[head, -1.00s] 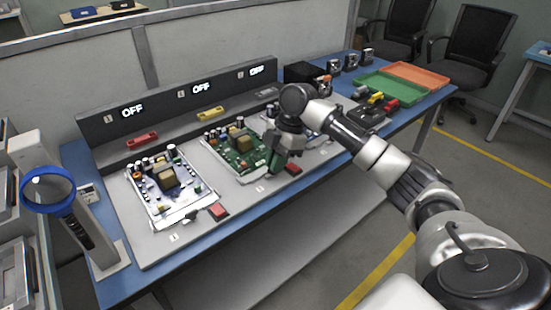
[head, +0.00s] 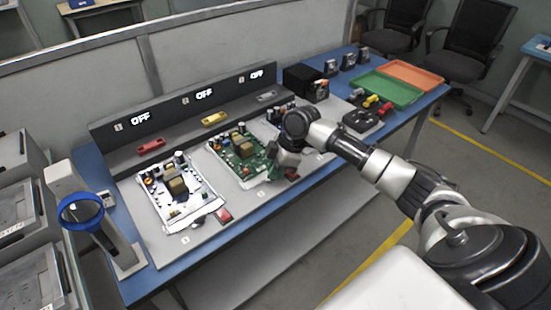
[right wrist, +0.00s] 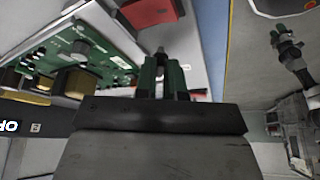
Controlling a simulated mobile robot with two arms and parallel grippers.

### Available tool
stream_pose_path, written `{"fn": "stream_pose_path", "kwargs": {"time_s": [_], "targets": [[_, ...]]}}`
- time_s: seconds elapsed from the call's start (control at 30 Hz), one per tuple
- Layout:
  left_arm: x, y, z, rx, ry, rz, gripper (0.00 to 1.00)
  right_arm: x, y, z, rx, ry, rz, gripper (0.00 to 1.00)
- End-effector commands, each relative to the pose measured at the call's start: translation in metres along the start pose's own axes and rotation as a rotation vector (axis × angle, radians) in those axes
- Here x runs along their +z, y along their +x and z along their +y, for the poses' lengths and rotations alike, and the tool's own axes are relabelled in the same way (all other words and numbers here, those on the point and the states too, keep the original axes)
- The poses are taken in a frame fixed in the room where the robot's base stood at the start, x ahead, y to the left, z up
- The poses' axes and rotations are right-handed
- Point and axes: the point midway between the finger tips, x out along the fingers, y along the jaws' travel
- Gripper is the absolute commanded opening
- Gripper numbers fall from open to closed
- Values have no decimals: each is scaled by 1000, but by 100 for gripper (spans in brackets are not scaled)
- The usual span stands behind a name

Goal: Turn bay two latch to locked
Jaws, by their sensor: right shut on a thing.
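Bay two holds a green circuit board (head: 236,149) on the grey work panel (head: 231,198), under a display reading OFF. My right gripper (head: 277,174) is at the front right corner of this board, low over the panel. In the right wrist view its green fingers (right wrist: 164,76) are closed around a small dark part, the bay two latch (right wrist: 160,52), which is mostly hidden between them. A red block (right wrist: 148,12) lies just beyond the fingertips; it shows partly in the head view (head: 292,174). The latch's angle cannot be told. My left gripper is not in view.
Bay one on the left has a white board (head: 177,190), a red block (head: 224,215) and a small latch. Bay three's board is partly behind my arm. Green (head: 388,88) and orange (head: 408,74) trays stand at the far right. A blue ring magnifier (head: 82,211) stands left.

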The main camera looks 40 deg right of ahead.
Motion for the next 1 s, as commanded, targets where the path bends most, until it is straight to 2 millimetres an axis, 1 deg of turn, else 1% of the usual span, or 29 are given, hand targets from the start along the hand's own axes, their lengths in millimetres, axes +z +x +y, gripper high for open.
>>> {"fn": "stream_pose_path", "kwargs": {"time_s": [0.03, 0.4, 0.7, 0.9, 1.0], "targets": [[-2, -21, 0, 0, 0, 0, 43, -4, -9, -2, 12, 42, -1, 0], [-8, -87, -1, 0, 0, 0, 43, -4, -8, -5, 147, 367, -1, 0], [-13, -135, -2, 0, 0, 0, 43, -6, -7, -6, 256, 627, -1, 0], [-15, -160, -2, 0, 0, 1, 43, -6, -4, -7, 320, 780, 0, 0], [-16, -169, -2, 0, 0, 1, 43, -6, -4, -7, 346, 842, -1, 0]]}}
